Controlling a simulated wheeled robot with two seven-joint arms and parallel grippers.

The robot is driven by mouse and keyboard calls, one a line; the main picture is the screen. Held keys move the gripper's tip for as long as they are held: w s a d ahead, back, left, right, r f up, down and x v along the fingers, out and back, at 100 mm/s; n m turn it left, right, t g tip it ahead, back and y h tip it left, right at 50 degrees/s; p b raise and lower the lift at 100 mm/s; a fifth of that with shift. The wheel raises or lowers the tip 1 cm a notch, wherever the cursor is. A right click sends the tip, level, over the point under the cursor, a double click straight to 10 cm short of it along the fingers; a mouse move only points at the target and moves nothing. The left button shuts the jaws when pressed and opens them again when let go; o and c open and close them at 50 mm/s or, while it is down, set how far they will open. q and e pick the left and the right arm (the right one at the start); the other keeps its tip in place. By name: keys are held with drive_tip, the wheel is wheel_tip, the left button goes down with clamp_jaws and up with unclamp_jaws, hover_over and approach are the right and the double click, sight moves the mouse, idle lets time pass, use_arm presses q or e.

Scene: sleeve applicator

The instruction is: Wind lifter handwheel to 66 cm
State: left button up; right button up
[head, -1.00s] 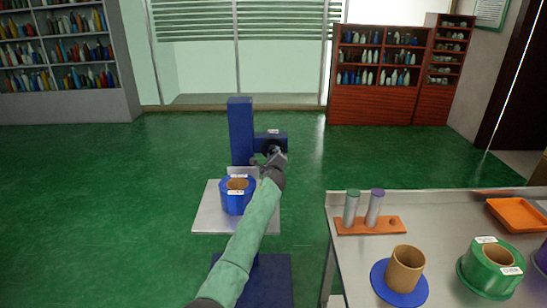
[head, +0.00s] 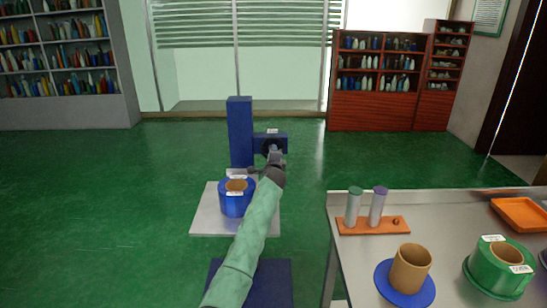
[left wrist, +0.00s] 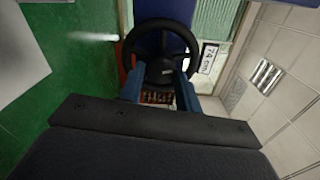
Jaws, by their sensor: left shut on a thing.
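The lifter has a blue column (head: 240,135) and a grey platform (head: 205,222) low in front of it. A blue roll with a brown core (head: 236,204) sits on the platform. The dark handwheel (left wrist: 160,23) is a ring with a black hub, on the lifter's blue side box (head: 262,141). A white label (left wrist: 208,58) beside the wheel appears to read 74 cm. My left gripper (head: 275,157) is at the wheel, shut on it; its fingertips (left wrist: 160,90) meet the near part of the wheel, where the grip is partly hidden. My right gripper is not in view.
Green floor is clear left of the lifter.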

use_arm(q)
drive_tip(key=shift+f, duration=0.15)
drive_tip(key=o, duration=1)
drive_tip(key=shift+c, duration=0.2)
drive_tip(key=shift+s, duration=0.1)
drive_tip(key=s, duration=0.7)
drive_tip(key=shift+s, duration=0.3)
